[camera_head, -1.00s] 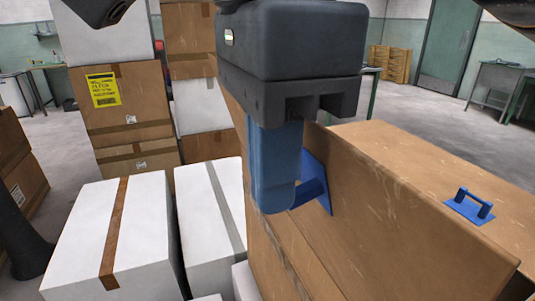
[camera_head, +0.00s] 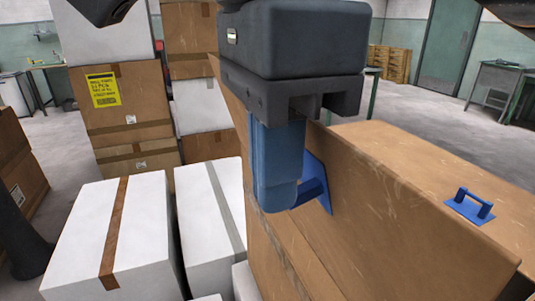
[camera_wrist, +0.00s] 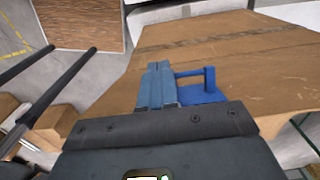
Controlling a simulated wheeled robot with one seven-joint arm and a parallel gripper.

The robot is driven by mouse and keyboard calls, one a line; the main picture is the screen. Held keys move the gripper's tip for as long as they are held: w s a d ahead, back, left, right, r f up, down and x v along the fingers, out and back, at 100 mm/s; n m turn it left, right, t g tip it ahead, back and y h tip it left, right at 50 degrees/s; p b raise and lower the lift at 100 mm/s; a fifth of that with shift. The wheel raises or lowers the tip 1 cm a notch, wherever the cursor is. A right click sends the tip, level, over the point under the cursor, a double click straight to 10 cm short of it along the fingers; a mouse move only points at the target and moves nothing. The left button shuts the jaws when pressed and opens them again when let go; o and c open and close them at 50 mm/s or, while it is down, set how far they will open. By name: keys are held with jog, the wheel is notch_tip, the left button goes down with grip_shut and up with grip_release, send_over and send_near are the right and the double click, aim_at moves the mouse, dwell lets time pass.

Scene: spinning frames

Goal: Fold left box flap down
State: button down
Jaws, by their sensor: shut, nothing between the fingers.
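A brown cardboard flap (camera_head: 400,225) of the box stands steeply raised in the head view. It bears a blue handle (camera_head: 318,187), partly hidden behind my gripper (camera_head: 277,200). My gripper points down with its blue fingers shut and empty, beside this handle on the flap's left side. In the wrist view the closed fingers (camera_wrist: 157,75) lie just left of the handle (camera_wrist: 203,88), over the flap (camera_wrist: 240,50). I cannot tell whether they touch. The box interior is hidden.
A second brown surface with another blue handle (camera_head: 469,206) lies at the right. White boxes (camera_head: 132,235) stand close on the left, with stacked brown cartons (camera_head: 122,105) behind. Open floor (camera_head: 420,110) shows at the back right.

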aim_at(334, 195)
jog(key=shift+w+d+f+b, duration=0.1)
jog(key=shift+w+d+b, duration=0.2)
jog(key=shift+d, duration=0.6)
jog(key=shift+w+d+f+b, duration=0.15)
jog(key=shift+d+b, duration=0.25)
jog(key=shift+d, duration=0.45)
jog(key=shift+w+d+b, duration=0.2)
jog(key=shift+d+b, duration=0.15)
jog(key=shift+d, duration=0.55)
jog(key=shift+w+d+f, duration=0.1)
jog(key=shift+w+d, duration=0.1)
jog(key=shift+d, duration=0.2)
jog(key=shift+w+d, duration=0.1)
jog(key=shift+d, duration=0.2)
jog(key=shift+r, duration=0.2)
jog(key=shift+w+d+r+b, duration=0.2)
jog(key=shift+w+d, duration=0.1)
jog(key=shift+d, duration=0.5)
jog(key=shift+w+d+r+b, duration=0.1)
jog(key=shift+w+d+b, duration=0.15)
jog(key=shift+d, duration=0.5)
jog(key=shift+w+d+r+b, duration=0.15)
jog(key=shift+w+d, duration=0.15)
jog(key=shift+d, duration=0.5)
